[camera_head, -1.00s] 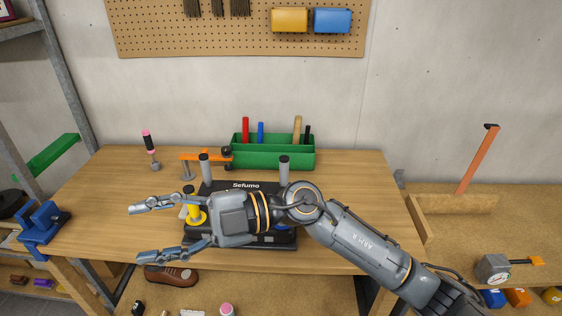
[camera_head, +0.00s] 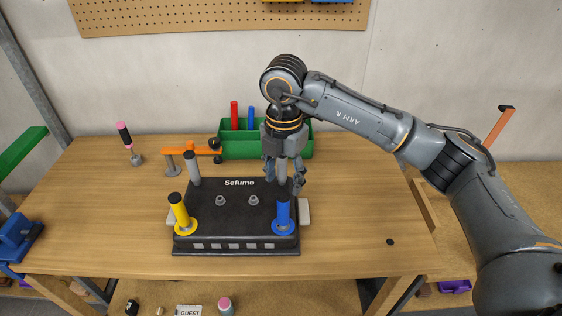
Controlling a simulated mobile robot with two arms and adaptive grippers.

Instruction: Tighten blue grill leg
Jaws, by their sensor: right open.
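The black grill (camera_head: 238,210) marked "Sefumo" lies on the workbench with its legs pointing up. The blue leg (camera_head: 283,214) stands upright at its front right corner, on a round blue base. A yellow leg (camera_head: 179,211) stands at the front left, tilted slightly left. A grey leg (camera_head: 193,168) stands at the back left and another grey leg (camera_head: 282,168) at the back right. My right gripper (camera_head: 284,181) points down, open, just behind and above the blue leg. Its fingers show either side of the back right grey leg; I cannot tell if they touch it.
A green tool box (camera_head: 240,146) stands behind the grill, beside an orange clamp-like tool (camera_head: 196,151). A pink-handled tool (camera_head: 127,140) stands at the back left. A blue vise (camera_head: 20,238) is at the left edge.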

